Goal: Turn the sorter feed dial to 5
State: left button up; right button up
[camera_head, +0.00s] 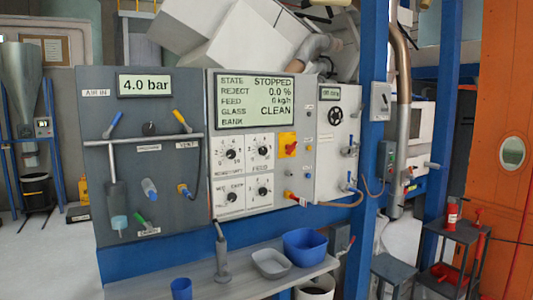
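The sorter panel (205,150) carries four dials on white plates, below a screen (255,101). The word FEED sits between the upper right dial (264,152) and the lower right dial (262,191); I cannot tell for certain which it labels. The upper left dial (231,154) has a label under it that seems to read SENSITIVITY. The lower left dial (230,196) is beside the lower right one. The dial numbers and pointer positions are too small to read. The screen shows STOPPED, REJECT 0.0 %, FEED 0 kg/h, GLASS CLEAN. Neither of my grippers is in view.
A yellow-and-red switch (287,145) and a red-handled valve (293,197) are right of the dials. A shelf (205,278) below holds a blue bin (305,246), a grey tray (271,264), a blue cup (181,289) and a grey upright tool (221,255). A blue post (372,150) stands right.

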aim_at(262, 151)
jog(key=i+l+u, duration=0.1)
jog(key=l, duration=0.4)
jog(key=i+l, duration=0.25)
jog(key=l, duration=0.3)
jog(key=i+l+u, duration=0.15)
jog(key=l, duration=0.35)
jog(key=i+l+u, duration=0.1)
jog(key=l, duration=0.45)
jog(key=i+l, duration=0.15)
jog(key=l, duration=0.4)
jog(key=i+l+u, duration=0.15)
jog(key=l, duration=0.35)
